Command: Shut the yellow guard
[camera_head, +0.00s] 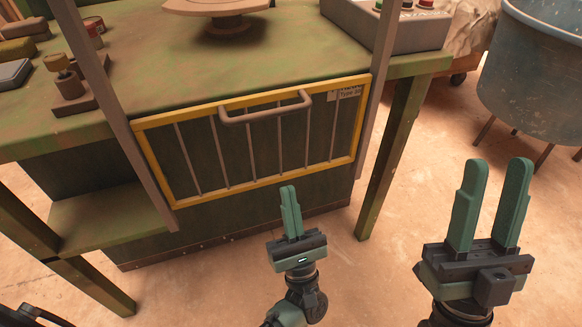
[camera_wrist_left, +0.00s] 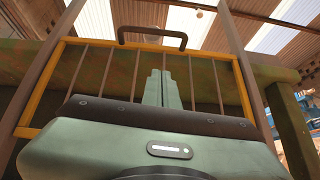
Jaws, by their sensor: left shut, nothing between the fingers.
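The yellow guard (camera_head: 258,183) is a yellow-edged frame with grey vertical bars and a brown handle (camera_head: 265,107) along its top. It hangs between two grey posts at the front of the green workbench, its top edge near the tabletop level. My left gripper (camera_head: 289,187) is shut and empty, just below the guard's bottom edge in the head view. In the left wrist view the guard (camera_wrist_left: 244,90) stands ahead, with the handle (camera_wrist_left: 152,33) above the closed fingertips (camera_wrist_left: 164,72). My right gripper (camera_head: 496,165) is open and empty, to the right of the bench.
The green workbench (camera_head: 150,85) carries a round plate (camera_head: 216,6) and a grey control box (camera_head: 395,20) with buttons. Small parts lie at its left. A bench leg (camera_head: 388,160) and a blue-grey drum (camera_head: 535,75) stand at the right. The floor between is clear.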

